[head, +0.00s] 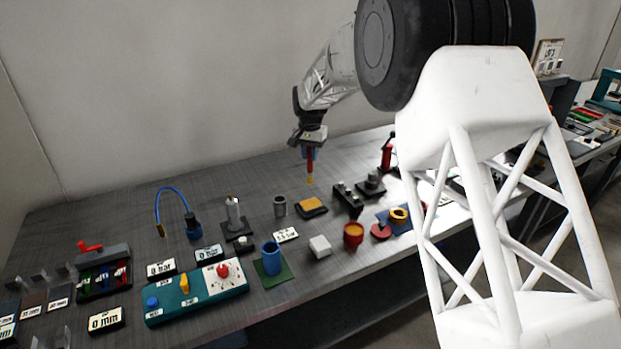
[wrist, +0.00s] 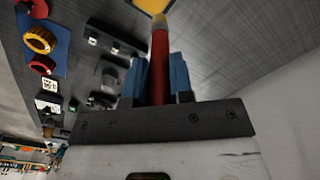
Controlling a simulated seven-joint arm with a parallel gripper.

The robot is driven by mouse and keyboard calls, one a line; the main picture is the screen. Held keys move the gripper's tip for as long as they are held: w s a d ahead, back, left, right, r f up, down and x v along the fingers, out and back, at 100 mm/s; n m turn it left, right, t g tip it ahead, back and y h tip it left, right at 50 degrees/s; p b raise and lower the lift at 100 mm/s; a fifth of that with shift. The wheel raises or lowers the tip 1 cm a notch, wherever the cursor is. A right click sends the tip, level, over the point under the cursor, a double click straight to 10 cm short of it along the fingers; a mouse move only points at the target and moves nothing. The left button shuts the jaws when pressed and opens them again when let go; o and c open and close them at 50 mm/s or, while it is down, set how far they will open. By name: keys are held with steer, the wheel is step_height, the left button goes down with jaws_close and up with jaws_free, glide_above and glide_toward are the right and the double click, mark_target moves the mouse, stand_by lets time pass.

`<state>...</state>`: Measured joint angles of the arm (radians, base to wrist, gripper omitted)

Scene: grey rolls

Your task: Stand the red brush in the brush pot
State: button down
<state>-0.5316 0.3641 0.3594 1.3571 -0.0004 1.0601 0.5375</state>
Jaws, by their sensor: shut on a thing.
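My gripper (head: 309,152) is shut on the red brush (head: 310,167) above the back middle of the table. The brush hangs about upright, its yellowish tip down and clear of the table. In the wrist view the brush (wrist: 160,62) sits between the blue fingers of my gripper (wrist: 160,78) and points away from the palm. A blue open cup (head: 271,260) stands on a green mat, in front and to the left of the brush. A smaller grey cup (head: 280,206) stands nearer the brush, to its lower left. I cannot tell for sure which cup is the brush pot.
A yellow-topped block (head: 312,206) lies below the brush. A white cube (head: 320,246) and a red pot (head: 353,234) stand right of the blue cup. A teal control panel (head: 197,298) lies to its left. A blue looped cable (head: 170,192) rises at the back left.

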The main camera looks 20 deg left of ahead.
steer(key=s+a+r+m, duration=0.2)
steer(key=s+a, duration=0.4)
steer(key=a, duration=0.3)
steer(key=shift+s+r, duration=0.2)
steer(key=shift+r, duration=0.2)
steer(key=shift+d+f, duration=0.1)
steer(key=shift+f, duration=2.75)
step_height(320, 180, down, 7)
steer(key=shift+r, duration=0.15)
stand_by(2.8)
steer(key=c, duration=0.9)
jaws_free()
steer(key=shift+r, duration=0.1)
